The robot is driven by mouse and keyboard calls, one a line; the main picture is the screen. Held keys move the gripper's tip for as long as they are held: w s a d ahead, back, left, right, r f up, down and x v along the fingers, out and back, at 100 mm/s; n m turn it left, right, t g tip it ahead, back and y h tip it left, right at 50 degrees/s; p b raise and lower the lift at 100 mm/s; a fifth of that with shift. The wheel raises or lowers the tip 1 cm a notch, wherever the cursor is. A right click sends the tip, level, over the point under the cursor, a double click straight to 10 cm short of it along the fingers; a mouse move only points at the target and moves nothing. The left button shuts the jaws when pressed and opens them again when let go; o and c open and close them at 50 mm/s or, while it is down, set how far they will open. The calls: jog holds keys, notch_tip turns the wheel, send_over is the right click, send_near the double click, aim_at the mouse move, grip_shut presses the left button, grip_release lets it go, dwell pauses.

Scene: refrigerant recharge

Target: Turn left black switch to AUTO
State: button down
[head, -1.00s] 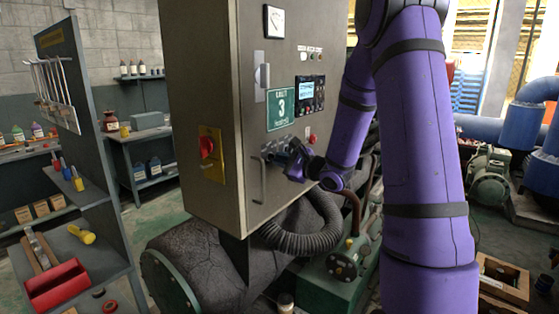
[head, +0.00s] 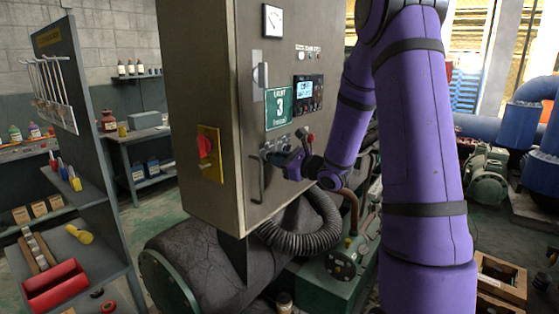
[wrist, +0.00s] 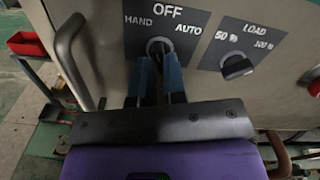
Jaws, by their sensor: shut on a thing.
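The left black switch (wrist: 158,45) sits under the OFF label on the cabinet's grey plate, with HAND to its left and AUTO to its right. My gripper (wrist: 157,64) is shut on it, and the fingers hide most of the knob. I cannot tell exactly which way the knob points. In the head view my gripper (head: 272,155) reaches the cabinet front from the right, below the green UNIT 3 sign, and the switch is hidden there.
A second black switch (wrist: 237,66), marked LOAD 50 to 100, sits just right of the fingers. A metal door handle (wrist: 68,50) stands out at the left. The cabinet (head: 205,90) carries a red rotary switch (head: 205,147) on its side. A ribbed hose (head: 305,238) hangs below.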

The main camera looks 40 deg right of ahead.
jog(key=m, duration=0.4)
dwell(0.3)
jog(key=shift+m, duration=2.3)
